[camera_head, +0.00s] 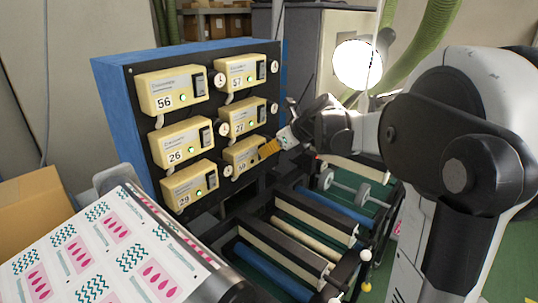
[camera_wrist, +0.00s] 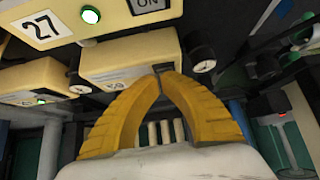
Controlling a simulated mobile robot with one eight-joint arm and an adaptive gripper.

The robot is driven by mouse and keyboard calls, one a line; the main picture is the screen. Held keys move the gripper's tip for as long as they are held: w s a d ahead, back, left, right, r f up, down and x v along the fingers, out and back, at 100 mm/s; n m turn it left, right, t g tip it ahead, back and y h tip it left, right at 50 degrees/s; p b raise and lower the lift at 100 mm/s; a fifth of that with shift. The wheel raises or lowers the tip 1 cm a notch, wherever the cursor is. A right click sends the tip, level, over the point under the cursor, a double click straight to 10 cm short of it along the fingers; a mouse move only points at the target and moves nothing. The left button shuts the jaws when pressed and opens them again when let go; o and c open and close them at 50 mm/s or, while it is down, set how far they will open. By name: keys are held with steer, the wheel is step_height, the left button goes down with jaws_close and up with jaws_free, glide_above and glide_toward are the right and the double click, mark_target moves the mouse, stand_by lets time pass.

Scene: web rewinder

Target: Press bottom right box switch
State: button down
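The bottom right box (camera_head: 238,157) is pale yellow and sits on the black panel (camera_head: 135,110) below the box marked 27 (camera_head: 238,120). In the wrist view the same box (camera_wrist: 120,58) lies straight ahead of the fingers. My gripper (camera_head: 266,149) has yellow-orange fingers at the right end of this box. In the wrist view my gripper (camera_wrist: 162,70) is shut, with its tips together and nothing seen between them. The tips overlap the box's right part, where its switch is mostly hidden. I cannot tell whether they touch it.
Boxes marked 56 (camera_head: 170,92), 57 (camera_head: 240,72), 26 (camera_head: 181,142) and 29 (camera_head: 188,185) share the panel. Round gauges, one in the wrist view (camera_wrist: 201,52), sit beside the boxes. Rollers (camera_head: 300,235) lie below right, and a printed web (camera_head: 100,250) at lower left.

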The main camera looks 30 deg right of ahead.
steer(key=shift+r, duration=0.2)
steer(key=shift+r+p, duration=0.45)
steer(key=shift+r, duration=0.25)
steer(key=shift+s+d, duration=0.1)
